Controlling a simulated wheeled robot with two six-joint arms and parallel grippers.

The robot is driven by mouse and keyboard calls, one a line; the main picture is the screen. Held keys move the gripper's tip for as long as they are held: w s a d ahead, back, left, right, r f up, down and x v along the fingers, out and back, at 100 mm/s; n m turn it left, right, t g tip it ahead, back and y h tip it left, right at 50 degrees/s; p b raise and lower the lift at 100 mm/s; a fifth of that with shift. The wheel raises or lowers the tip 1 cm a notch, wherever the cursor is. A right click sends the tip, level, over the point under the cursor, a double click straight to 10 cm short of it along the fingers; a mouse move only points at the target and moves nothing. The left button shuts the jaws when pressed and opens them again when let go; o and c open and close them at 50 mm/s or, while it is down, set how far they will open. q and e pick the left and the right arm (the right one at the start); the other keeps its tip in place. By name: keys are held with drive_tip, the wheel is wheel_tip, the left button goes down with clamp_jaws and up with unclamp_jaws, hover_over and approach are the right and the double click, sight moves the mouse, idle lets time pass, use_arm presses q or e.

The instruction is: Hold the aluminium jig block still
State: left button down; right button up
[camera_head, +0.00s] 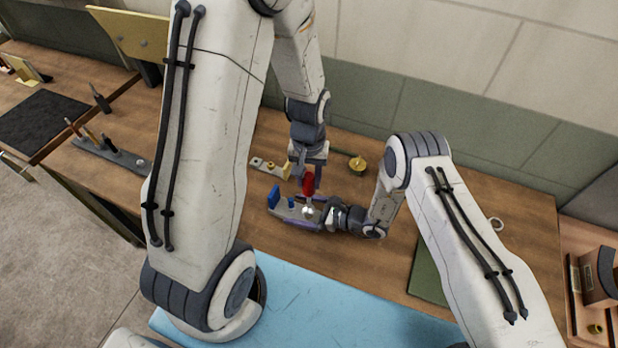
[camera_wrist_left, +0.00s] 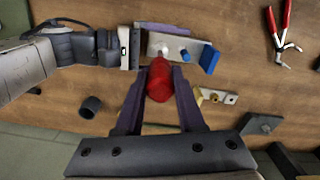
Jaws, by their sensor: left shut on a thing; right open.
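The aluminium jig block (camera_head: 284,207) lies on the wooden bench, with blue posts standing on it. My left gripper (camera_head: 308,182) is shut on a red-handled tool (camera_wrist_left: 159,82), above the block. The tool's lower end is hard to make out.
A small plate with yellow parts (camera_head: 270,167) and a brass piece (camera_head: 358,163) lie behind the block. Red pliers (camera_wrist_left: 279,30) and a dark cup (camera_wrist_left: 92,104) show in the wrist view. A blue mat (camera_head: 310,305) and green mat (camera_head: 427,272) lie nearer.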

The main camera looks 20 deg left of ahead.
drive_tip(key=shift+a, duration=0.2)
drive_tip(key=c, duration=0.8)
